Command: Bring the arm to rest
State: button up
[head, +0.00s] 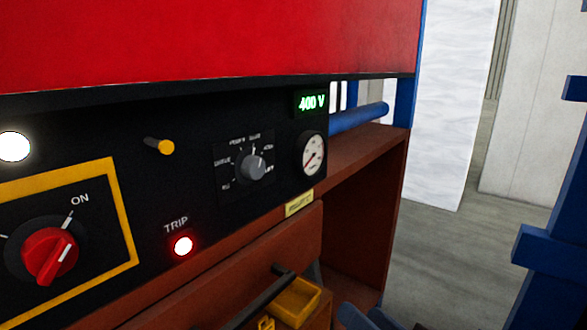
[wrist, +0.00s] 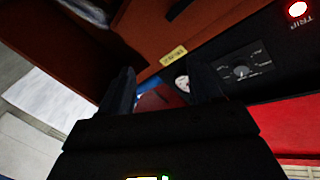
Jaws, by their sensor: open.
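My gripper (wrist: 160,92) is open and empty in the wrist view, its two dark fingers apart. Beyond the fingers are the black panel with a grey selector knob (wrist: 240,71) and a round gauge (wrist: 182,84), seen turned over. The gap between the fingers shows a blue bar and a red-brown surface, with nothing held. In the head view I cannot make out the gripper for certain; dark blue-grey shapes show at the bottom edge.
The head view shows a red rotary switch (head: 47,256), a lit red TRIP lamp (head: 183,245), the selector knob (head: 252,167), the gauge (head: 313,154) and a 400 V display (head: 311,103). Below are a dark handle (head: 262,297) and yellow bin (head: 296,300). Open floor (head: 440,265) lies right.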

jog(key=s+d+f+m+h, duration=0.1)
jog(key=s+d+f+h, duration=0.3)
jog(key=s, duration=0.4)
jog(key=s+d+f+m+h, duration=0.1)
jog(key=s+d+f+h, duration=0.1)
jog(key=s+d+f, duration=0.5)
jog(key=s+r+n+h, duration=0.1)
jog(key=s+r, duration=0.1)
jog(key=s, duration=0.8)
jog(key=s+r+n+h, duration=0.1)
jog(key=s+r+n, duration=0.1)
jog(key=s, duration=0.8)
jog(key=shift+s+a+r, duration=0.15)
jog(key=shift+s+r, duration=0.05)
jog(key=shift+r, duration=0.6)
